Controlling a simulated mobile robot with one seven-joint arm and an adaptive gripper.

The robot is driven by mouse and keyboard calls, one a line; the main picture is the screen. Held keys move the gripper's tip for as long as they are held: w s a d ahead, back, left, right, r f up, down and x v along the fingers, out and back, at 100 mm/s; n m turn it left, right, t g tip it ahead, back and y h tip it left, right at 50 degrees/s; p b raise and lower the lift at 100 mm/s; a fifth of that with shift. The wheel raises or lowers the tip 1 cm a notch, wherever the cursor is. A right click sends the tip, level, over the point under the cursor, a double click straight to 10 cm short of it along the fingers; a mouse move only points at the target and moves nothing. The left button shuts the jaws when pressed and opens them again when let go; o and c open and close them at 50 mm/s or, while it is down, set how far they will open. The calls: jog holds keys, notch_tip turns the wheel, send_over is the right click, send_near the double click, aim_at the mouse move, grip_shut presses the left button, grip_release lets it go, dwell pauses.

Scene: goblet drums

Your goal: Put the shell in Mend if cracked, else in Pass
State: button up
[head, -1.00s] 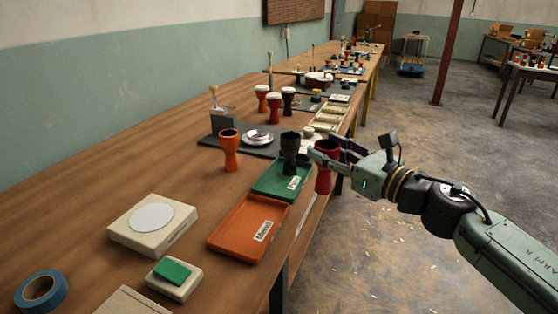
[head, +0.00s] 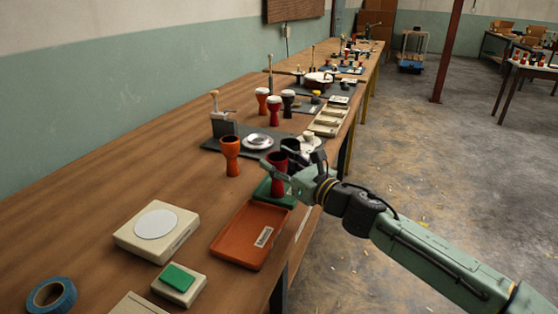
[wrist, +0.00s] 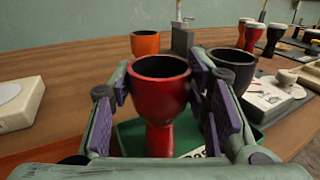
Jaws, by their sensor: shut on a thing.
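My gripper (head: 279,166) is shut on a red goblet-shaped shell (head: 278,178), upright, with pads on both sides of its bowl in the wrist view (wrist: 160,97). I see no crack on its visible side; its far side is hidden. The shell is over or in the green tray (head: 262,192); I cannot tell whether its foot touches. The green tray's label is mostly hidden. The orange tray (head: 232,254), labelled Mend in the earlier frame, lies nearer and looks empty. A black shell (wrist: 229,68) stands just behind the red one, close to my right finger.
An orange shell (head: 230,155) stands on the bench to the left. A beige device with a white disc (head: 155,224), a green-topped box (head: 178,280) and blue tape (head: 50,296) lie nearer. Red and black drums (head: 273,108) stand farther back. Bare bench lies left of the trays.

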jog(key=shift+f, duration=0.15)
jog(key=o, duration=1.3)
jog(key=shift+c, duration=0.2)
jog(key=shift+d+r, duration=0.15)
jog(key=shift+r, duration=0.05)
jog(key=b+v, duration=0.3)
jog(key=v, duration=0.9)
jog(key=shift+s, duration=0.1)
